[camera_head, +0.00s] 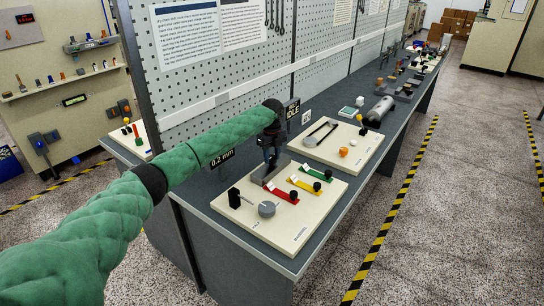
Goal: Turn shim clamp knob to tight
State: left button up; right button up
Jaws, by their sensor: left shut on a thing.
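My left gripper (269,158), dark and at the end of the green-sleeved arm, points down at the back of the near cream board (225,208). It is shut on what looks like the shim clamp knob, at the small grey clamp block (262,175). The knob itself is hidden by the fingers, so its setting cannot be read. My right gripper is not in view.
A grey round knob (267,209) and a black upright part (234,198) stand on the near board's left side. A second cream board (352,158) with a belt loop (322,132) lies beyond. A pegboard wall (260,75) rises behind the bench.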

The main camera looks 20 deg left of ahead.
aim_at(272, 157)
pick_arm(q)
jog(key=shift+m, duration=0.7)
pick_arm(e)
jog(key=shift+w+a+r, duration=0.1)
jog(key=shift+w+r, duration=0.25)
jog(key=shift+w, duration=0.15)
pick_arm(q)
jog(key=shift+m, duration=0.3)
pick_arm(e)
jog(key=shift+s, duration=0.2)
pick_arm(q)
jog(key=o, duration=1)
jog(key=shift+r, duration=0.1)
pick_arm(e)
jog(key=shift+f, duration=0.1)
pick_arm(q)
jog(key=shift+r, duration=0.25)
jog(key=shift+r+b, duration=1.45)
jog(key=shift+r, duration=2.1)
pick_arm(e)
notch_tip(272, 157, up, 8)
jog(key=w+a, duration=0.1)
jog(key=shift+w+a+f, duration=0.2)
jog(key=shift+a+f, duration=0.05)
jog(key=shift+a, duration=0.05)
